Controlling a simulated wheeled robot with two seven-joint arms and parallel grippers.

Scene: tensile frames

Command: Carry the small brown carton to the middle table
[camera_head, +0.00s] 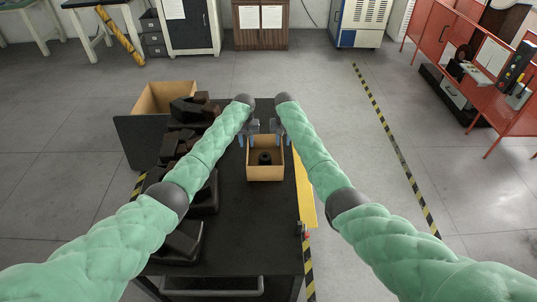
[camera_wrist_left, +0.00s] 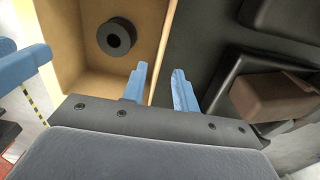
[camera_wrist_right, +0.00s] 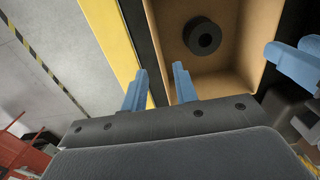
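The small brown carton (camera_head: 265,177) is open-topped and stands on a black table (camera_head: 238,232). A black ring-shaped part (camera_head: 265,158) lies inside it. My left gripper (camera_head: 243,140) is at the carton's left side, and its blue fingers are apart on either side of the left wall's rim (camera_wrist_left: 164,48). My right gripper (camera_head: 284,140) is at the right side, its fingers apart astride the right wall (camera_wrist_right: 157,60). Finger contact with the walls cannot be made out. Which table is the middle one is not clear.
Dark blocks and trays (camera_head: 183,242) fill the table's left side. A larger brown carton (camera_head: 165,97) is at the back left. A yellow strip (camera_head: 305,190) runs along the right edge. A red mesh rack (camera_head: 440,38) stands far right; open floor (camera_head: 390,100) lies between.

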